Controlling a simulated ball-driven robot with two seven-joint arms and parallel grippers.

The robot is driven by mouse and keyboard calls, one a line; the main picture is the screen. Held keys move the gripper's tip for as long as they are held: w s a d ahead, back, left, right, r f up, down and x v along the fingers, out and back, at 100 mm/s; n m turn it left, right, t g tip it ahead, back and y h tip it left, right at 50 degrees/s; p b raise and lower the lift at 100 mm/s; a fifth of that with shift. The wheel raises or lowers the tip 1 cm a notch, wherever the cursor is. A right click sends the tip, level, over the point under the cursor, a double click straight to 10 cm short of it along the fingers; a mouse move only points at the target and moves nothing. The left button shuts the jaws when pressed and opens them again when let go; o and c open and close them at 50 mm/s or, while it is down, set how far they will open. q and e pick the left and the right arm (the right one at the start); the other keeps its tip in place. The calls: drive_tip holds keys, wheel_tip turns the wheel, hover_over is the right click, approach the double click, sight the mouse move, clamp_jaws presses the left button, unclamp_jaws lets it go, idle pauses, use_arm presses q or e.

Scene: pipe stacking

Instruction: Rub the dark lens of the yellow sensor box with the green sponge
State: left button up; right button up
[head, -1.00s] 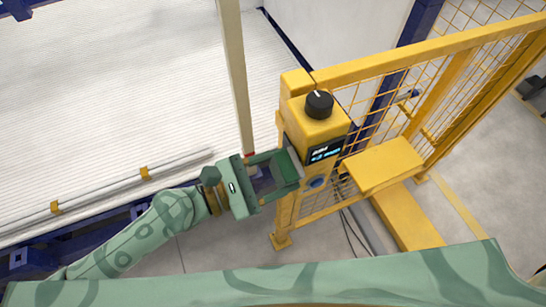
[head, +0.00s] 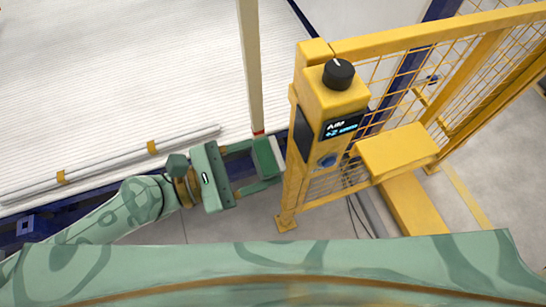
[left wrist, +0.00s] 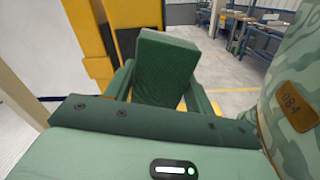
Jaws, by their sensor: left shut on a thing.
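The yellow sensor box (head: 335,100) sits on a yellow post, with a black knob on top and a small lit display on its front. Its dark lens (head: 303,134) shows on the left side of the box. My left gripper (head: 266,162) is shut on the green sponge (head: 264,156), just left of the lens, with a small gap between them. In the left wrist view the sponge (left wrist: 165,68) stands upright between the fingers and hides part of what lies beyond. My right gripper is not in view.
A yellow mesh fence (head: 440,65) runs right from the box, with a yellow ledge (head: 395,150) low in front. A pale upright post (head: 250,65) stands behind the sponge. A white ribbed surface (head: 120,70) fills the left. Cables hang below the box.

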use_arm(q)
drive_tip(key=shift+a, duration=0.1)
drive_tip(key=shift+b+v, duration=1.2)
drive_tip(key=shift+s+a+f, duration=0.1)
drive_tip(key=shift+s+a, duration=0.05)
drive_tip(key=shift+a, duration=0.1)
